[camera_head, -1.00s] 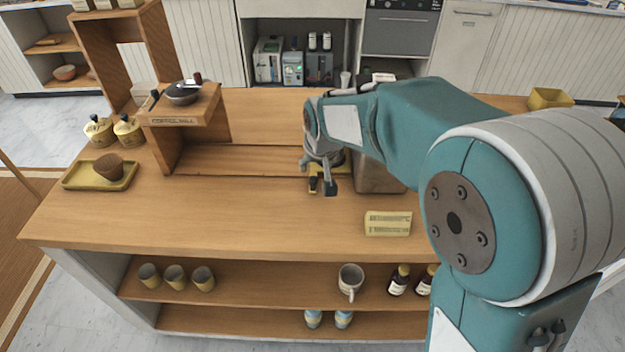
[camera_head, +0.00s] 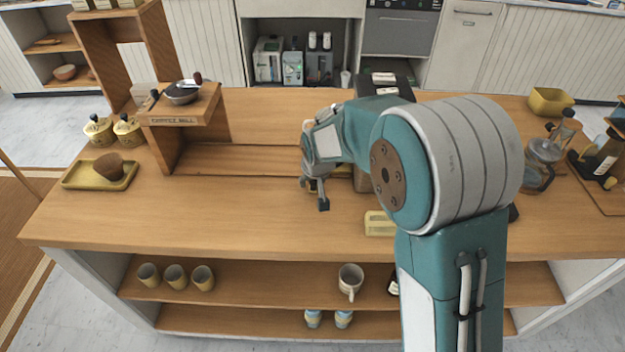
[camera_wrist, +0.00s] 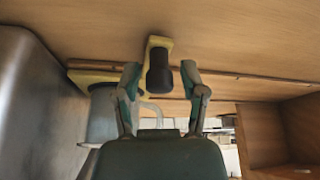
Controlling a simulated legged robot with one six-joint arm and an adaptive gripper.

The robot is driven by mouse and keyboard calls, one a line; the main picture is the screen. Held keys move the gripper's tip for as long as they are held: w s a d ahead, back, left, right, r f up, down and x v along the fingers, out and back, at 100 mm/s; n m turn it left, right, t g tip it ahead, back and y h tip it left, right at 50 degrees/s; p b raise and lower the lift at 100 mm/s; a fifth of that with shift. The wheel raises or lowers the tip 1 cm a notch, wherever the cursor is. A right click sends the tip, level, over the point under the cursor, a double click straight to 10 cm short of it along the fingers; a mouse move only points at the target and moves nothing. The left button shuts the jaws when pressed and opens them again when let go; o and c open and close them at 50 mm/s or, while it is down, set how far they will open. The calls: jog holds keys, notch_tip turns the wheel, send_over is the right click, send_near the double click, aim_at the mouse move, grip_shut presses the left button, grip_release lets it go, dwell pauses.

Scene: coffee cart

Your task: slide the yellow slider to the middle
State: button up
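The yellow slider (camera_wrist: 158,42) is in the wrist view, a small yellow piece with a black knob (camera_wrist: 158,72) at the wooden tabletop. My gripper (camera_wrist: 160,75) is open, with one finger on each side of the knob and visible gaps between. In the head view my gripper (camera_head: 315,196) is low over the counter in front of the machine, and it hides most of the slider.
A grey metal body (camera_wrist: 35,100) fills the left of the wrist view. In the head view, a yellow block sign (camera_head: 378,224) lies right of my gripper, partly behind my arm. A wooden mill stand (camera_head: 180,108) is to the left.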

grip_shut()
jog(key=a, duration=1.8)
jog(key=shift+s+f, duration=0.15)
jog(key=shift+s, duration=0.25)
jog(key=o, duration=0.5)
grip_release()
jog(key=shift+w, duration=0.1)
